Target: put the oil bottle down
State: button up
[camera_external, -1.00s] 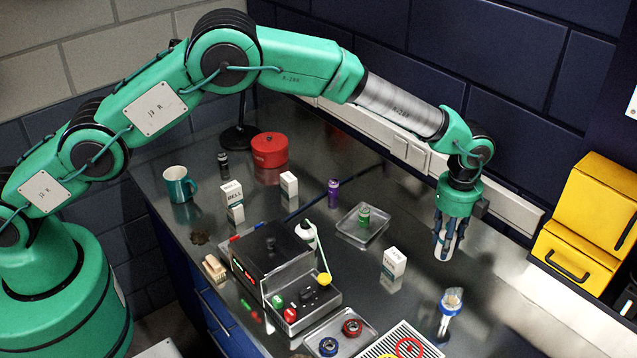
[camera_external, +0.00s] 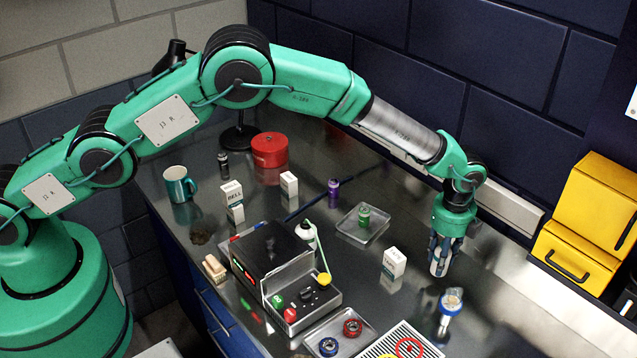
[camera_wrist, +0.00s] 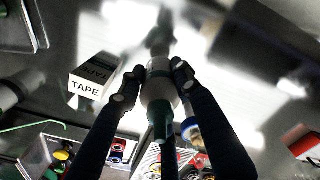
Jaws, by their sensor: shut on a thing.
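My gripper (camera_external: 440,262) is low over the right part of the metal bench, fingers pointing down. It is shut on the oil bottle (camera_external: 438,268), a pale, narrow bottle mostly hidden by the fingers in the outside view. In the wrist view the bottle (camera_wrist: 157,88) sits between the fingers, with a white body and a dark teal end towards the camera. I cannot tell whether its base touches the bench.
A white box (camera_external: 394,262), marked TAPE in the wrist view (camera_wrist: 90,84), stands just left of my gripper. A blue-and-white item (camera_external: 449,312) stands nearer the front. A tray with a green can (camera_external: 364,215) lies behind left. Yellow bins (camera_external: 590,215) are at right.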

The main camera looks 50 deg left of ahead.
jog(key=shift+f, duration=0.1)
jog(key=shift+f, duration=1.75)
jog(key=shift+f, duration=0.15)
jog(key=o, duration=1.2)
jog(key=shift+o, duration=0.2)
jog(key=shift+r+b, duration=0.35)
jog(key=shift+r, duration=5.8)
